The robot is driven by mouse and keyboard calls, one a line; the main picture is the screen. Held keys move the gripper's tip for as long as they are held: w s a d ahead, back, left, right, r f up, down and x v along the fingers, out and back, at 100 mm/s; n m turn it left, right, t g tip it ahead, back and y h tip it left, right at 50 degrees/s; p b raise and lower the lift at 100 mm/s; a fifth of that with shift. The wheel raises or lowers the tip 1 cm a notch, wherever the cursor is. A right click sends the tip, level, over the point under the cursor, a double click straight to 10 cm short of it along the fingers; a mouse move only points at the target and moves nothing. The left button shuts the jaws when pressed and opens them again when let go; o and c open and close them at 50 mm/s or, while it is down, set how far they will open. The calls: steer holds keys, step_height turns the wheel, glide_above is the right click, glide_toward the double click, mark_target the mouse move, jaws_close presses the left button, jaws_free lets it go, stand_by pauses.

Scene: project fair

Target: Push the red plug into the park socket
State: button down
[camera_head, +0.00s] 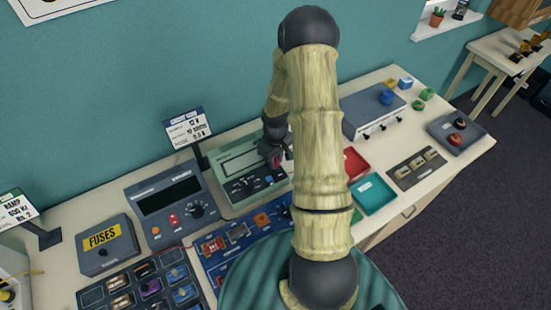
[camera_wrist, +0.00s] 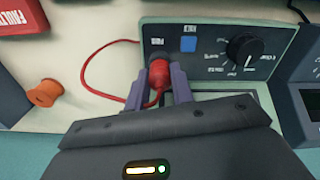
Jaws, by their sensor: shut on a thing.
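The red plug (camera_wrist: 159,74) is between the two fingers of my gripper (camera_wrist: 161,88) in the wrist view. My gripper is shut on it. The plug's front end meets a dark round socket (camera_wrist: 156,54) on the grey-green instrument's panel (camera_wrist: 205,68). A small label, too blurred to read surely, sits beyond this socket. I cannot tell how deep the plug sits. A red lead (camera_wrist: 88,68) loops from the plug to the left. In the head view my gripper (camera_head: 274,158) is over the right part of the instrument (camera_head: 226,167), and my arm hides much around it.
Beside the socket are a blue button (camera_wrist: 188,44) and a black knob (camera_wrist: 245,50). An orange spool (camera_wrist: 45,92) lies on the bench. In the head view a dark meter (camera_head: 160,225) stands left, with red (camera_head: 355,163) and teal (camera_head: 374,194) trays right.

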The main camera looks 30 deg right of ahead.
steer(key=shift+f+b, duration=0.3)
steer(key=shift+f, duration=0.15)
stand_by(0.4)
steer(key=c, duration=0.6)
jaws_free()
steer(key=shift+c, duration=0.2)
steer(key=shift+r+p, duration=3.2)
steer(key=shift+r, duration=0.85)
